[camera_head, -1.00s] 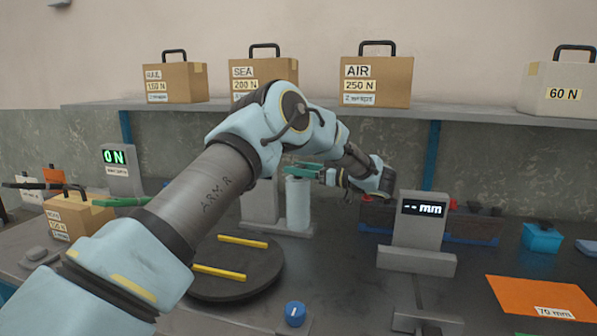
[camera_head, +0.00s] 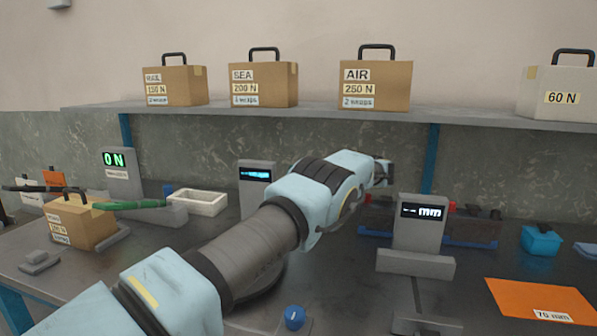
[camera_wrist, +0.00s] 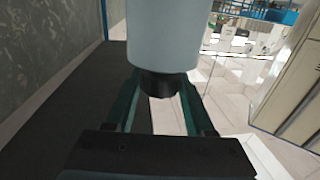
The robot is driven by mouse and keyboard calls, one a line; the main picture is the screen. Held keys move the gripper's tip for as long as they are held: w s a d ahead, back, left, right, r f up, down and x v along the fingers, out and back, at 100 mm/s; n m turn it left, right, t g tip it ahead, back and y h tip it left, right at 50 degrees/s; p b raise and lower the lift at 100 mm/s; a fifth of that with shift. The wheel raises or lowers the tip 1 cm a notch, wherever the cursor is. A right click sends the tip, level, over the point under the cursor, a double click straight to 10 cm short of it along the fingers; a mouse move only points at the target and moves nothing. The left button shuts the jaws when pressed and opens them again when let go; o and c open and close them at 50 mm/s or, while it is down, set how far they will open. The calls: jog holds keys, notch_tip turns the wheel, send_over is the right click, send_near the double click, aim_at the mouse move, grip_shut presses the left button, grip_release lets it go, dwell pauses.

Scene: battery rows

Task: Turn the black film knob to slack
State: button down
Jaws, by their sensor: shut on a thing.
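In the wrist view, a pale film roll (camera_wrist: 163,35) hangs across the top middle, with the black film knob (camera_wrist: 162,84) at its near end. My gripper's green fingers (camera_wrist: 162,103) lie on both sides of the knob and are shut on it. In the head view, my gripper (camera_head: 385,172) is at the back of the bench, left of the "-- mm" display, mostly hidden behind my wrist. The roll and knob cannot be made out in the head view. The knob's setting cannot be read.
The "-- mm" display (camera_head: 421,212) stands right of my arm, and another display (camera_head: 256,174) stands behind it. A blue knob (camera_head: 294,317) is at the front. A white tray (camera_head: 197,201) and boxed weight (camera_head: 77,222) are left. An orange sheet (camera_head: 541,299) lies right. Labelled boxes (camera_head: 376,84) line the shelf.

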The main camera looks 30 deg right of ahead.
jog(key=shift+a+f, duration=0.1)
dwell(0.7)
jog(key=c, duration=0.5)
grip_release()
